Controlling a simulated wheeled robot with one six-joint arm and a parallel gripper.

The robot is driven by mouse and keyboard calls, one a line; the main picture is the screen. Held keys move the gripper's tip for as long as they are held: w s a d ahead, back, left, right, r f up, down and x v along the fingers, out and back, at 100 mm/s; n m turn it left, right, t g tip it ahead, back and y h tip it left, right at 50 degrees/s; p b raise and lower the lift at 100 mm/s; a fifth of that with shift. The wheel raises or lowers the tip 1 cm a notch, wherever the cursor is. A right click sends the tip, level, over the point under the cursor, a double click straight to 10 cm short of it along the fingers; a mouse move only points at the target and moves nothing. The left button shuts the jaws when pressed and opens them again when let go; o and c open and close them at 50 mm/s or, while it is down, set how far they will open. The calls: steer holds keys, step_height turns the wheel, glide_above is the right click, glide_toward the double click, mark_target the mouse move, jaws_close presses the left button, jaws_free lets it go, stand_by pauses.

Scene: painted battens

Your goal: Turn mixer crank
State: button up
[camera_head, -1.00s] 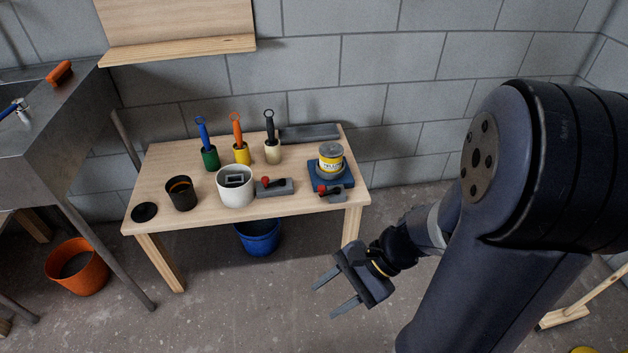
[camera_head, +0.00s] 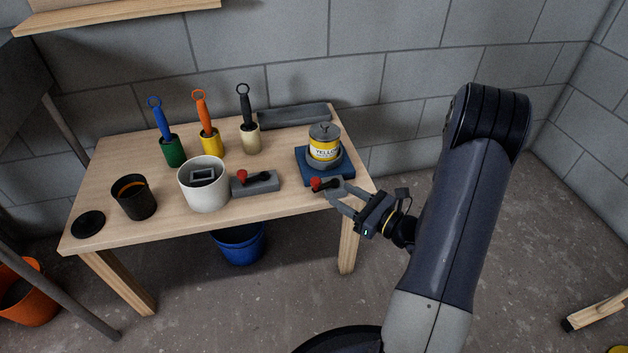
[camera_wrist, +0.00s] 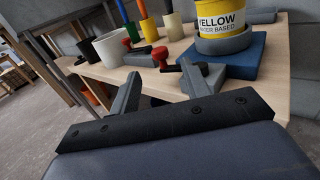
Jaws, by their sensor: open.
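The mixer is a blue base (camera_head: 312,168) with a yellow can (camera_head: 324,148) in a grey holder, at the table's right end. Its crank, a dark arm with a red knob (camera_head: 316,184), is at the base's front side; the knob also shows in the wrist view (camera_wrist: 160,54). My gripper (camera_head: 334,192) is open at the table's front right edge, its fingertips close to the crank. In the wrist view the knob lies ahead, between and slightly beyond the two fingers (camera_wrist: 162,78). I cannot tell whether a finger touches the crank; part of it is hidden.
A second red-knobbed lever sits on a grey block (camera_head: 262,183) left of the mixer. Further left are a white pot (camera_head: 204,190), a black cup (camera_head: 135,200) and several handled tools in coloured cups. A blue bucket (camera_head: 238,245) is under the table. The floor at right is mostly clear.

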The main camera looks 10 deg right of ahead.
mark_target(316, 180)
steer(key=b+x, duration=0.2)
steer(key=x, duration=0.7)
steer(key=shift+w+a, duration=0.2)
steer(key=shift+a, duration=0.1)
jaws_close()
